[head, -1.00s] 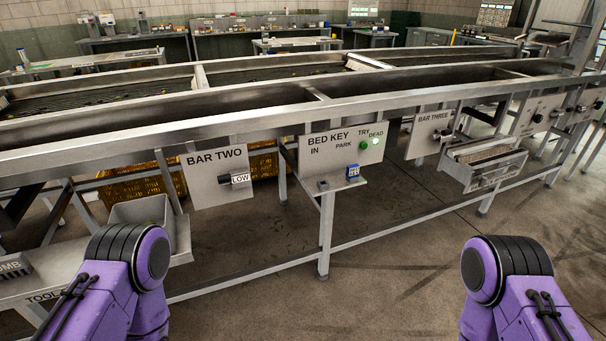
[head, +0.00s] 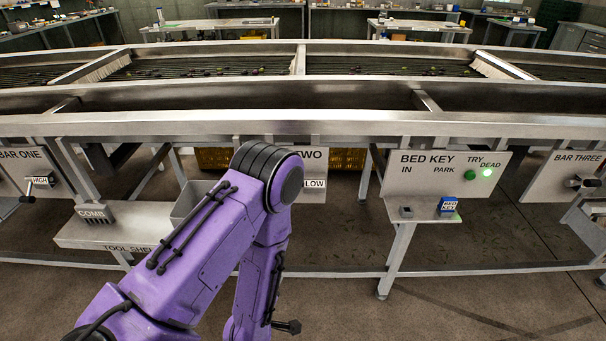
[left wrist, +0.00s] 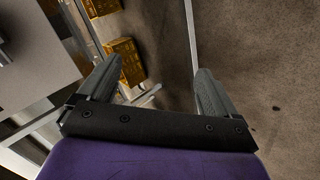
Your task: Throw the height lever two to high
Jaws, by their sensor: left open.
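The BAR TWO plate (head: 315,163) hangs under the sizer's front rail, mostly behind my left arm in the head view. Only "TWO" and the LOW label (head: 315,184) show; the height lever two itself is hidden by my arm. My left forearm hangs down in front of the plate, and its gripper is not clear in the head view. In the left wrist view my left gripper (left wrist: 155,88) is open and empty, its two fingers wide apart above the floor. My right gripper is not in view.
Left are the BAR ONE lever (head: 32,187), labelled HIGH, and the tool shelf (head: 135,228) with a comb (head: 93,214). Right are the BED KEY panel (head: 440,172), a blue key block (head: 447,206) and the BAR THREE panel (head: 570,172). Yellow crates (left wrist: 125,62) stand beneath.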

